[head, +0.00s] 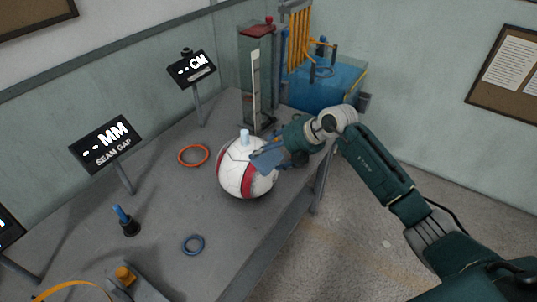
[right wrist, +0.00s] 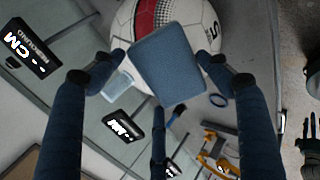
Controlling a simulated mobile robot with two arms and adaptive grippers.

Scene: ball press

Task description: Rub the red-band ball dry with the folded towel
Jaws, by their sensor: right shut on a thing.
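The white ball (head: 235,179) with red bands sits on the grey table (head: 150,215). It also shows at the top of the right wrist view (right wrist: 202,18). My right gripper (head: 276,154) is shut on the folded blue towel (head: 266,160) at the ball's upper right side. In the right wrist view the towel (right wrist: 170,65) lies between the two fingers and covers part of the ball; whether it touches the ball is hard to tell. A small part at that view's right edge may be my left gripper (right wrist: 309,130); its state is unclear.
An orange ring (head: 193,156), a blue ring (head: 193,245) and a blue-tipped tool (head: 124,221) lie or stand left of the ball. A pale cylinder (head: 245,137) shows behind the ball. A tall gauge stand (head: 256,80) and blue bin (head: 325,88) are at the back. Display signs line the left.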

